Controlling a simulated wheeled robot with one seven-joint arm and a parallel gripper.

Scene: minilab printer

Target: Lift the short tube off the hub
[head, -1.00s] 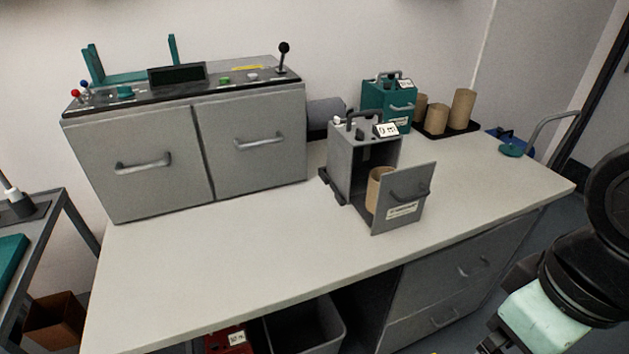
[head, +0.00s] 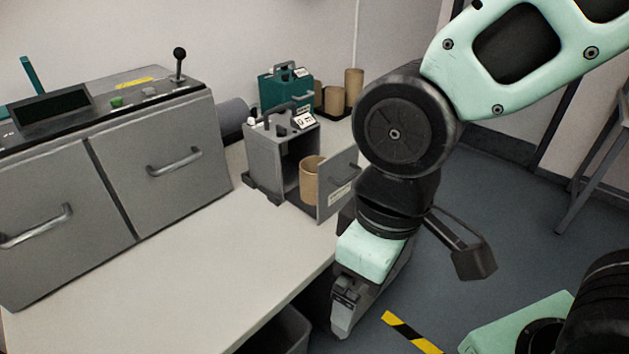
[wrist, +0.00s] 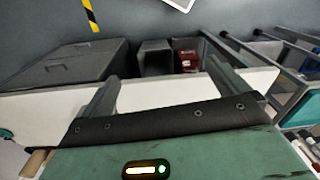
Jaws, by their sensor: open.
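A short tan cardboard tube (head: 311,180) stands upright in the opening of a grey box (head: 264,158) on the bench, behind its pulled-out front panel (head: 338,186). Its lower part is hidden, and I cannot see a hub under it. Several more tan tubes stand at the back, including a tall one (head: 354,86) and a shorter one (head: 334,100). My gripper (head: 343,322) hangs beside the bench's front edge, below and in front of the grey box. In the wrist view its two fingers (wrist: 162,72) are apart with nothing between them.
A teal box (head: 283,92) stands behind the grey box. A large grey cabinet (head: 165,190) with two handles fills the left. The bench top (head: 215,270) in front of it is clear. Yellow-black tape (head: 408,332) marks the floor.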

